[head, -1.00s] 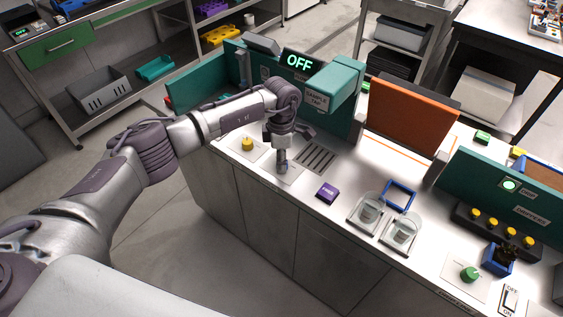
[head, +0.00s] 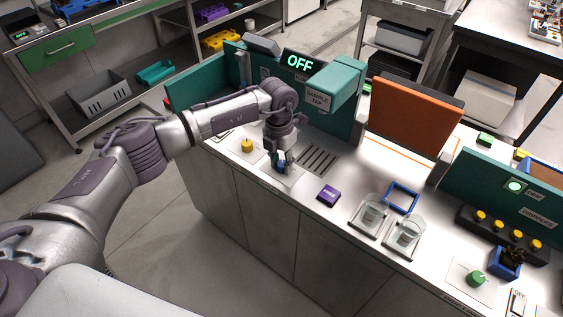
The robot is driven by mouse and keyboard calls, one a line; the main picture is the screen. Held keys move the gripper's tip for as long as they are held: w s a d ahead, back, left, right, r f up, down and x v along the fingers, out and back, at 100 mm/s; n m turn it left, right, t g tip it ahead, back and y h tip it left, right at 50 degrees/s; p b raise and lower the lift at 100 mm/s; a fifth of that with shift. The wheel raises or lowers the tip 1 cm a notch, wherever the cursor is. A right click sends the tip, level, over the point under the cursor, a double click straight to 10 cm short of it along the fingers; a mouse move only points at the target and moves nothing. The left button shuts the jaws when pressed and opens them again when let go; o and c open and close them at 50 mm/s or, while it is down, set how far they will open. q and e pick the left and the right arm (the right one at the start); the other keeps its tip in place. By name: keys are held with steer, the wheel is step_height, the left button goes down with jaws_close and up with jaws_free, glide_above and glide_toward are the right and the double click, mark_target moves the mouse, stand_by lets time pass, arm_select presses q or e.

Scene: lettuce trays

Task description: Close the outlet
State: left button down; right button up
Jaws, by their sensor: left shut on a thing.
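My left gripper (head: 279,163) points down over a pale plate (head: 290,177) on the counter, left of the slotted drain (head: 319,160). It is shut on a small blue knob on this plate. The fingers hide most of the knob, so its turn cannot be read. The sample tap (head: 345,82) is a teal block standing over the drain. Its display (head: 300,62) reads OFF in green. A yellow knob (head: 247,145) sits on its own plate left of the gripper. My right gripper is not in view.
A purple block (head: 328,195), a blue frame (head: 402,197) and two clear beakers (head: 374,213) on plates stand right of the gripper. An orange panel (head: 415,115) stands behind. A green knob (head: 476,278) is at the front right.

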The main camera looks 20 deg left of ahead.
mark_target(279, 163)
arm_select(q)
steer(key=shift+n, duration=1)
steer(key=c, duration=0.8)
jaws_free()
steer(key=r, duration=1.2)
steer(key=shift+a, duration=0.35)
steer(key=shift+f, duration=0.1)
